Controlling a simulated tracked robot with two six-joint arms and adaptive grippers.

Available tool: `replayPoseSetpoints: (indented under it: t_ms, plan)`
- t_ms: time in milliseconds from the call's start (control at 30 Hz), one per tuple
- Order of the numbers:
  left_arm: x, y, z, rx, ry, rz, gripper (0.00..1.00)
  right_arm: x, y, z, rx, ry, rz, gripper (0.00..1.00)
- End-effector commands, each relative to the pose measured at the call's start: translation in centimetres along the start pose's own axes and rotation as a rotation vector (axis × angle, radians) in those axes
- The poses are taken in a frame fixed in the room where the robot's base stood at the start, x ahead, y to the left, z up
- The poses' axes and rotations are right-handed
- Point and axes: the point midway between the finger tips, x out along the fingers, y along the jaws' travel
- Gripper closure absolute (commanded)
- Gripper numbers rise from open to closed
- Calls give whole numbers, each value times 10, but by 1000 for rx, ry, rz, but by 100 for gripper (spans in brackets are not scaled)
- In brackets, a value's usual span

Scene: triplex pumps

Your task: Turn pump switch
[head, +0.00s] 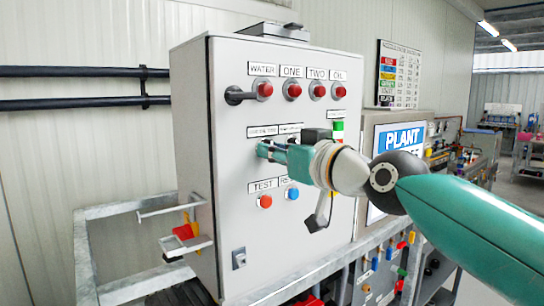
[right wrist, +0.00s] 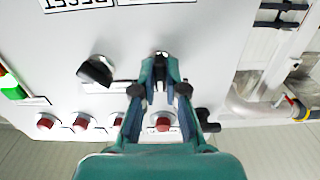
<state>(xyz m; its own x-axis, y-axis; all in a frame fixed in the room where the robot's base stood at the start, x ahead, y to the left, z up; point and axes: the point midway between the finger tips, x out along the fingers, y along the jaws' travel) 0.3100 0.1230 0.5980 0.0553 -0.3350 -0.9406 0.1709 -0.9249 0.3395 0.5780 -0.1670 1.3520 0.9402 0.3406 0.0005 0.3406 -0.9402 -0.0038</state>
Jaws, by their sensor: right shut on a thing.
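The grey control cabinet (head: 235,215) fills the middle of the head view. My right gripper (head: 262,150) reaches in from the right to its front panel, below two small labels and above the TEST label. In the right wrist view the fingertips (right wrist: 161,62) are closed on a small pump switch (right wrist: 161,55), mostly hidden between them. A black rotary switch (right wrist: 97,70) sits beside the gripper on the panel, its handle tilted. My left gripper is not in view.
Red lamps (head: 265,89) line the top of the panel. An orange TEST button (head: 265,201) and a blue button (head: 292,193) sit below the gripper. A black handle (head: 238,96) sticks out at upper left. A PLANT sign (head: 404,139) stands right.

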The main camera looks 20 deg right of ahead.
Motion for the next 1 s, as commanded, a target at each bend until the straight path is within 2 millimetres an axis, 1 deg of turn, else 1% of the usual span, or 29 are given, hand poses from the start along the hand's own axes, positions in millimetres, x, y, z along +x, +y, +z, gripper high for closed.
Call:
replayPoseSetpoints:
  t_ms: [367,400,533,867,1000]
  plan:
    - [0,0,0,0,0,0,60,1,-1,1,-5,-4,-2,100]
    - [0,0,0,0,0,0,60,1,-1,1,-5,-4,-2,85]
    - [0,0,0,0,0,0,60,1,-1,1,-4,-3,-2,64]
    - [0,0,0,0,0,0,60,-1,0,0,-4,-1,-1,64]
    - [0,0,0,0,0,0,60,-11,0,-1,-4,1,-1,64]
